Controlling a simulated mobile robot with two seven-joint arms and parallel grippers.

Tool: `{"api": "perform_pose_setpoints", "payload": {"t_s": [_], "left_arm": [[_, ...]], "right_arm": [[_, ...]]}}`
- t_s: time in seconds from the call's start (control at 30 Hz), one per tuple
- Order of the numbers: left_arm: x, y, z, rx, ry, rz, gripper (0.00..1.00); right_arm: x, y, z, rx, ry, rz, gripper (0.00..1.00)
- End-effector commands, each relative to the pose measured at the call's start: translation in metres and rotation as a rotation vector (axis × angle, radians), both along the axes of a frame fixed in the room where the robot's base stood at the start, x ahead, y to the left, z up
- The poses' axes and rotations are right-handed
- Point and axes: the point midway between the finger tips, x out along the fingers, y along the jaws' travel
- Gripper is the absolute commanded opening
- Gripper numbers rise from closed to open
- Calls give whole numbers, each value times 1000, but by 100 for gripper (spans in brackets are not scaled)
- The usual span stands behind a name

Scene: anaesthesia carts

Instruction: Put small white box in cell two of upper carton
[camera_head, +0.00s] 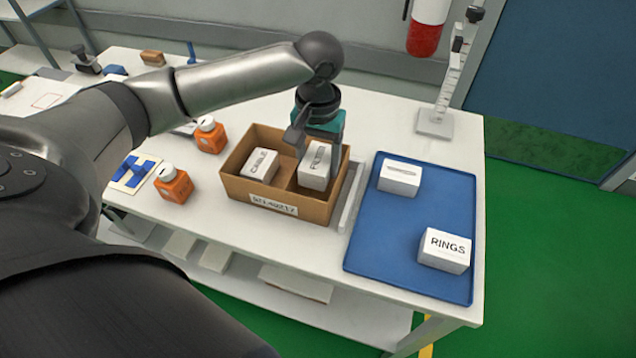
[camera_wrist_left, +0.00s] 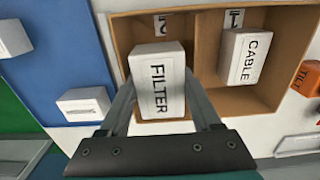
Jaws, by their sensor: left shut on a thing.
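The brown carton (camera_head: 285,210) stands on the white table and has two compartments split by a divider. A white box lettered CABLE (camera_head: 259,166) lies in its left compartment, which is on the right in the left wrist view (camera_wrist_left: 244,57). My left gripper (camera_head: 313,150) is shut on a small white box lettered FILTER (camera_head: 315,172), between both fingers in the left wrist view (camera_wrist_left: 158,88). The FILTER box is at the other compartment, marked with what looks like a 2 (camera_wrist_left: 160,26). I cannot tell whether it touches the floor. My right gripper is not in view.
A blue tray (camera_head: 405,245) right of the carton holds a white box (camera_head: 399,178) and a box lettered RINGS (camera_head: 445,250). Orange bottles (camera_head: 174,187) (camera_head: 210,138) stand left of the carton. A grey bar (camera_head: 352,197) lies between carton and tray.

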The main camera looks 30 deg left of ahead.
Motion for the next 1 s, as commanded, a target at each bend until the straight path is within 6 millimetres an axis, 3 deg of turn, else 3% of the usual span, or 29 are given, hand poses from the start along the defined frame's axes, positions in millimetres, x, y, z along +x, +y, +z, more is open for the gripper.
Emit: {"api": "perform_pose_setpoints", "payload": {"t_s": [0.33,0.63,0.67,0.9,1.0], "left_arm": [[0,-1,-52,-1,2,-1,4],[0,-1,-58,-1,0,-2,4],[0,-1,-59,-1,1,-2,66],[0,-1,-58,-1,0,-1,93],[0,-1,-58,-1,0,-1,94]], "right_arm": [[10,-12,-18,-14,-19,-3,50],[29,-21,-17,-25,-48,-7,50],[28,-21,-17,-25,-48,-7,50],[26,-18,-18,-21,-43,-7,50],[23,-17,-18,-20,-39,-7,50]]}}
